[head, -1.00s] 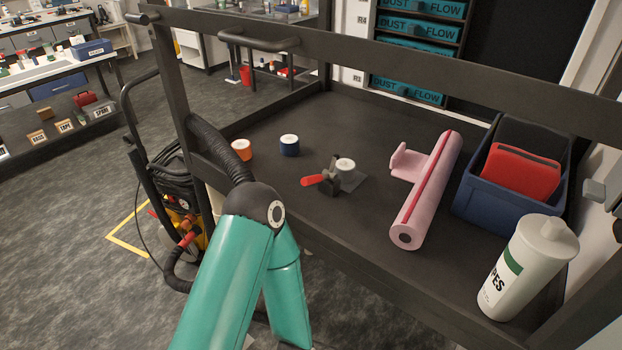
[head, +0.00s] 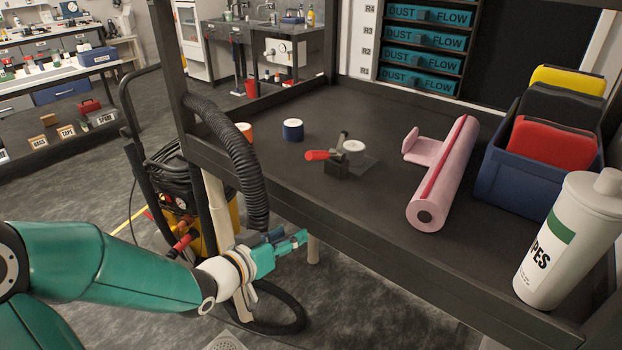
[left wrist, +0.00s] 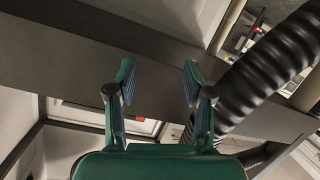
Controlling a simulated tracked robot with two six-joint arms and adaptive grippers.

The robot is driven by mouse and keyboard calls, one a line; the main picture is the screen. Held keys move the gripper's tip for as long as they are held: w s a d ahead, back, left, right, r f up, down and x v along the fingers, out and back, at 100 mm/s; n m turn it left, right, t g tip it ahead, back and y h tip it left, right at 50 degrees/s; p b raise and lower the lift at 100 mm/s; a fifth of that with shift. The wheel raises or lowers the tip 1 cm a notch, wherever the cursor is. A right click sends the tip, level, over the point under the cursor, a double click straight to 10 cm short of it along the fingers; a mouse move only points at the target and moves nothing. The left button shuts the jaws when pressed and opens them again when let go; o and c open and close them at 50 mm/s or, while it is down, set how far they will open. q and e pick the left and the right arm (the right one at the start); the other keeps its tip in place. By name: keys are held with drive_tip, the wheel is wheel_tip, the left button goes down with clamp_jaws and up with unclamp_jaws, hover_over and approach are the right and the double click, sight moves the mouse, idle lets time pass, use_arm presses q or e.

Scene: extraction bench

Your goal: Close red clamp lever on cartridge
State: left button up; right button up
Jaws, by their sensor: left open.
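The red clamp lever (head: 317,155) sticks out to the left from a dark toggle clamp (head: 338,166) on the bench. The clamp stands on a small dark plate beside a white-topped cartridge (head: 354,150). Whether the clamp presses on the cartridge is too small to tell. My left gripper (head: 302,238) is outside the bench's front edge, below and left of the clamp, and apart from it. In the left wrist view its two fingers (left wrist: 158,82) are spread with nothing between them. My right gripper does not show.
A dark bench frame edge (head: 400,263) and a black corrugated hose (head: 236,155) lie near my left gripper.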

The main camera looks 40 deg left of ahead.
sight(315, 158)
use_arm(q)
drive_tip(key=s+a+r+m+t, duration=0.1)
drive_tip(key=s+r, duration=0.1)
drive_tip(key=r, duration=0.4)
drive_tip(key=s+a+r+t, duration=0.1)
drive_tip(key=s+r+t, duration=0.1)
drive_tip(key=r, duration=0.4)
drive_tip(key=shift+m+y, duration=0.3)
drive_tip(key=w+p, duration=0.2)
drive_tip(key=w, duration=0.3)
drive_tip(key=w+p, duration=0.2)
drive_tip(key=w, duration=0.4)
drive_tip(key=w+p, duration=0.2)
drive_tip(key=w, duration=0.3)
drive_tip(key=shift+w+d+f, duration=0.15)
drive_tip(key=shift+w+d, duration=0.05)
drive_tip(key=shift+d, duration=0.05)
clamp_jaws()
